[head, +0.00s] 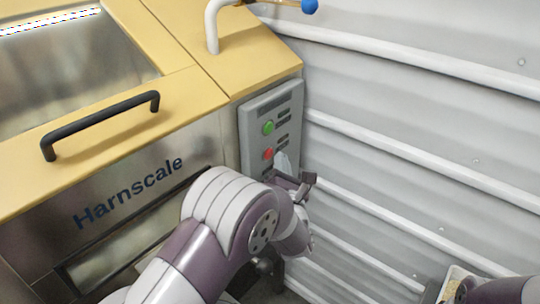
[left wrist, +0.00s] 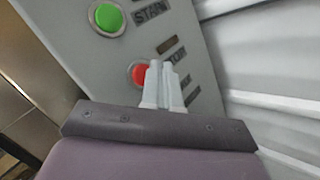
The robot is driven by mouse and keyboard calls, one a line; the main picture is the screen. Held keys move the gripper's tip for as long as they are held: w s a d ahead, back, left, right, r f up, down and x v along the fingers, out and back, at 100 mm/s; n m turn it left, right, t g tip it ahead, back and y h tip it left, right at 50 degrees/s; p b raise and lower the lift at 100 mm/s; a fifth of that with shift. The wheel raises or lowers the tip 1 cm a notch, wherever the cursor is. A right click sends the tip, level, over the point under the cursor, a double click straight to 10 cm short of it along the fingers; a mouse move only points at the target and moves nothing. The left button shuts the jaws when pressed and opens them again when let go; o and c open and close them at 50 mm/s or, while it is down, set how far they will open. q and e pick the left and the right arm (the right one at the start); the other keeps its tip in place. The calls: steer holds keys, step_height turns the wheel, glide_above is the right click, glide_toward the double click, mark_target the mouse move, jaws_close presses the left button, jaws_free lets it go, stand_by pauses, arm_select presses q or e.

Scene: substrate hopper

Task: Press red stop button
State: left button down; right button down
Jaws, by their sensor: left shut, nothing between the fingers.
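The red stop button (head: 267,154) is on a grey control panel (head: 285,105) on the right end of the yellow and steel hopper. The green start button (head: 268,128) is above it. My left gripper (head: 281,160) is shut and empty, its pale fingertips just right of the red button in the head view. In the left wrist view the shut fingers (left wrist: 157,68) overlap the right side of the red button (left wrist: 138,75), and the green button (left wrist: 109,18) is clear. I cannot tell whether the fingertips touch the red button.
The hopper has a black handle (head: 100,124) on its yellow lid, left of the panel. A white pipe (head: 212,28) with a blue-ended lever (head: 309,6) is above the panel. A corrugated metal wall (head: 420,110) stands close on the right. A container with grainy contents (head: 455,280) is at the lower right.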

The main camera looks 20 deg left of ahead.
arm_select(q)
steer(key=d, duration=0.1)
steer(key=s+d+b, duration=0.1)
steer(key=d, duration=0.2)
steer(key=shift+s+d+b, duration=0.35)
stand_by(0.8)
